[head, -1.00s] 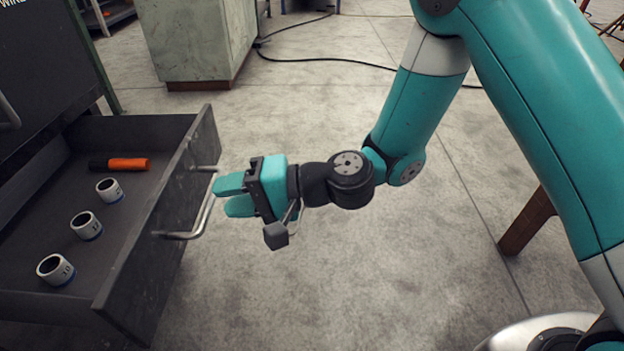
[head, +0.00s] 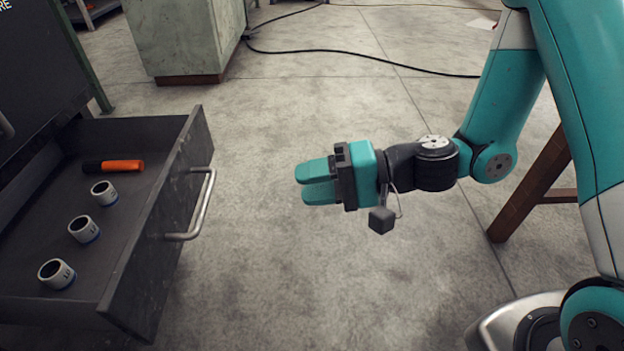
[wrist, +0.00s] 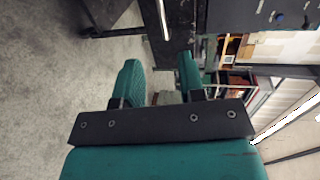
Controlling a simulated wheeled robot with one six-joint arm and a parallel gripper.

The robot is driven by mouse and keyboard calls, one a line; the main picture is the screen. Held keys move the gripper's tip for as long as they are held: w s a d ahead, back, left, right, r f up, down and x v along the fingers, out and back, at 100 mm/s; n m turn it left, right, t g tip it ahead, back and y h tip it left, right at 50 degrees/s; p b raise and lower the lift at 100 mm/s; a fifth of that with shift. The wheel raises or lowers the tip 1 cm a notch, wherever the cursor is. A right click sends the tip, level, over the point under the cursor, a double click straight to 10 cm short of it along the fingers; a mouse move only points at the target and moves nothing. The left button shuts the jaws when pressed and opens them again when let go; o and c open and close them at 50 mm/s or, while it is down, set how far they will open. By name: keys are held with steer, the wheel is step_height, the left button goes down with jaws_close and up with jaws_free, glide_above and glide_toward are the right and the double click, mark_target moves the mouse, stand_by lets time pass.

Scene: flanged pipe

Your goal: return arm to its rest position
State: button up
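My gripper (head: 316,182) is in the middle of the head view, to the right of an open drawer (head: 150,235) and clear of its metal handle (head: 201,205). In the wrist view my gripper (wrist: 160,90) shows its two teal fingers apart with a gap between them. Nothing is held between the fingers. The drawer's handle also shows ahead in the wrist view (wrist: 163,20).
The drawer holds several grey rings, one of them here (head: 57,273), and an orange-and-black handled tool (head: 113,166). A green cabinet (head: 180,40) stands at the back. A brown wooden leg (head: 530,185) stands near my arm. The floor between is clear.

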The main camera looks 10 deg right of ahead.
steer(key=s+d+r+n+g+h, duration=0.1)
steer(key=s+d+r+n+h, duration=0.3)
steer(key=s+r+h, duration=0.15)
steer(key=s+d+r+n+g+h, duration=0.1)
steer(key=s+d+r+n+h, duration=0.35)
steer(key=s+h, duration=0.2)
step_height(320, 180, up, 36)
steer(key=p, duration=3.6)
steer(key=shift+s+f+y, duration=0.15)
steer(key=shift+s+y, duration=0.15)
steer(key=shift+s, duration=0.05)
steer(key=shift+a, duration=0.1)
